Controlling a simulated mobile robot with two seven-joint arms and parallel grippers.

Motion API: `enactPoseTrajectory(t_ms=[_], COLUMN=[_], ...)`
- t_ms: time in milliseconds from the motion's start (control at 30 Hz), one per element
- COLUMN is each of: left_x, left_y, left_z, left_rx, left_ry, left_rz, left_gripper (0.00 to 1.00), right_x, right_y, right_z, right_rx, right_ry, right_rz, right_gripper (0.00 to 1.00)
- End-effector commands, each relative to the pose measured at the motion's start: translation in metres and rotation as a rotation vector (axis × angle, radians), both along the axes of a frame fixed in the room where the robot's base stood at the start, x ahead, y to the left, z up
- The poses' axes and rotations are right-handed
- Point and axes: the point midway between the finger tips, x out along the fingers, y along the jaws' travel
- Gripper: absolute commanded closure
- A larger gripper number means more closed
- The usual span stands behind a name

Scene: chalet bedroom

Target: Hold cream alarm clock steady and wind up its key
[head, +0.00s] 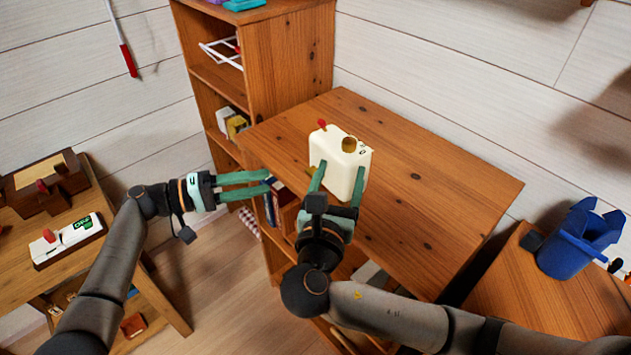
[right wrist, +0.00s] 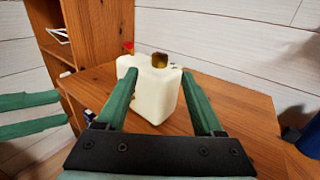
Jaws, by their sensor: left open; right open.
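The cream alarm clock (head: 336,148) stands upright on top of the wooden cabinet, near its front edge. A red part (head: 322,124) sticks out at its far left, and a brown-gold round knob (head: 349,144) sits on its top. My right gripper (head: 338,178) is open with its fingers on either side of the clock's near end; in the right wrist view the clock (right wrist: 153,98) stands between the two green fingers. I cannot tell whether they touch it. My left gripper (head: 268,183) is open and empty, left of the clock, beside the cabinet's front edge.
The cabinet top (head: 430,200) is bare to the right of the clock. A tall wooden shelf (head: 290,60) stands behind on the left. A blue bucket-like container (head: 570,250) is on a lower surface at right. A side table with a switch box (head: 75,236) is at left.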

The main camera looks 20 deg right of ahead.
Motion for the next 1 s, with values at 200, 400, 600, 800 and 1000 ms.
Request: enactPoseTrajectory(t_ms=[200,400,600,800,1000], left_x=[0.0,0.0,0.0,0.0,0.0], left_y=[0.0,0.0,0.0,0.0,0.0], left_z=[0.0,-0.001,-0.001,-0.001,-0.001], left_rx=[0.001,0.001,0.001,0.002,0.002], left_ry=[0.0,0.0,0.001,0.001,0.0], left_rz=[0.001,0.001,0.001,0.001,0.002], left_gripper=[0.5,0.5,0.5,0.5,0.5], right_x=[0.039,0.067,0.082,0.085,0.085], right_y=[-0.023,-0.038,-0.047,-0.048,-0.048], right_z=[0.001,0.001,0.0,0.0,0.0], right_rx=[-0.002,-0.002,0.0,0.001,0.001], right_ry=[-0.002,-0.001,-0.001,0.0,0.0], right_rz=[-0.004,-0.003,-0.002,-0.001,-0.001], right_gripper=[0.31,0.31,0.31,0.31,0.38])
